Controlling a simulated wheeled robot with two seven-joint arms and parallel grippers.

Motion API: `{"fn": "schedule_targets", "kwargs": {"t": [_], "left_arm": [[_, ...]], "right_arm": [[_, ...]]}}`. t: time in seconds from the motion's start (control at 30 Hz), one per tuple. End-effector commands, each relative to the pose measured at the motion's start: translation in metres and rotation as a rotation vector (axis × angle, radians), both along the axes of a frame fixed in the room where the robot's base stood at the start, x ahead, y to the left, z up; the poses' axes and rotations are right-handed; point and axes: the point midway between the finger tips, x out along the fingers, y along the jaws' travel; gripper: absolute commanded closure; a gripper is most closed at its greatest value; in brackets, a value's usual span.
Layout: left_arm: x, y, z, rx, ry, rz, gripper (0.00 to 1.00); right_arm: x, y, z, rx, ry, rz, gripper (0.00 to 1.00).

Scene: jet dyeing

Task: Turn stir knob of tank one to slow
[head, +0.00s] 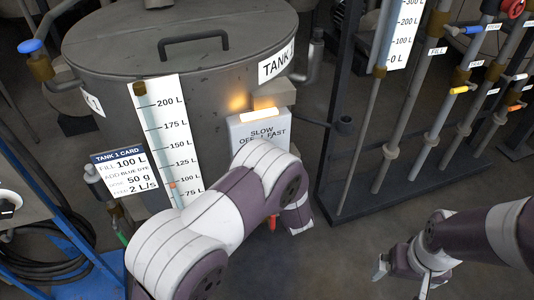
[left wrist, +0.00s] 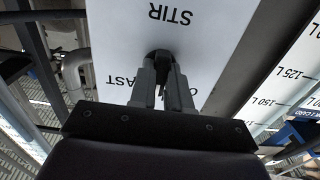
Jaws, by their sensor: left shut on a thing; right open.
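The stir control box (head: 245,130) is a white panel on the front of the grey tank (head: 110,60). It reads SLOW, OFF and FAST below a glowing amber lamp (head: 258,115). In the left wrist view the panel (left wrist: 205,45) is upside down with the word STIR. My left gripper (left wrist: 163,78) is shut on the dark stir knob (left wrist: 161,55). The fingers hide much of the knob, so its setting is unclear. In the head view my left arm covers the knob and the panel's lower part. My right gripper (head: 402,276) is open and empty at the lower right.
A level scale (head: 160,125) and a tank 1 card (head: 124,170) are left of the box. A dark pipe rack (head: 372,200) with coloured valve handles stands to the right. A blue frame (head: 75,255) with a coiled hose is at the lower left.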

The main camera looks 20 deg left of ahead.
Motion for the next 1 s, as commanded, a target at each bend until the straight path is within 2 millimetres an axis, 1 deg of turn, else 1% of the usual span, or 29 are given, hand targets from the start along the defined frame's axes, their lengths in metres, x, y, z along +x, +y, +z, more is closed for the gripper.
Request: {"fn": "schedule_targets", "kwargs": {"t": [0.37,0.4,0.43,0.47,0.7,0.8,0.87,0.97,1.0], "left_arm": [[-0.001,0.0,-0.002,0.002,0.005,0.0,1.0],[-0.001,0.0,-0.002,0.002,0.005,0.0,0.7],[-0.001,0.0,-0.002,0.002,0.005,0.0,0.6],[-0.001,0.0,-0.002,0.002,0.004,0.0,0.57],[0.0,0.0,-0.001,0.002,0.003,0.0,0.57],[-0.004,-0.003,0.0,0.002,0.003,-0.002,0.57],[-0.009,-0.007,0.0,0.001,0.003,-0.003,0.57],[-0.024,-0.018,0.002,0.004,0.004,-0.005,0.57],[-0.032,-0.024,0.002,0.002,0.004,-0.006,0.57]], "right_arm": [[0.0,0.0,0.0,0.0,0.0,0.0,0.0],[0.0,0.0,0.0,0.0,0.0,0.0,0.0],[0.0,0.0,0.0,0.0,0.0,0.0,0.0],[0.0,0.0,0.0,0.0,0.0,0.0,0.0],[0.0,0.0,0.0,0.0,0.0,0.0,0.0],[0.0,0.0,0.002,0.0,0.0,0.0,0.0],[0.0,0.0,0.003,0.0,0.0,0.0,0.0],[0.0,0.0,0.008,0.0,0.0,0.0,0.0],[0.0,0.0,0.01,0.0,0.0,0.0,0.0]]}}
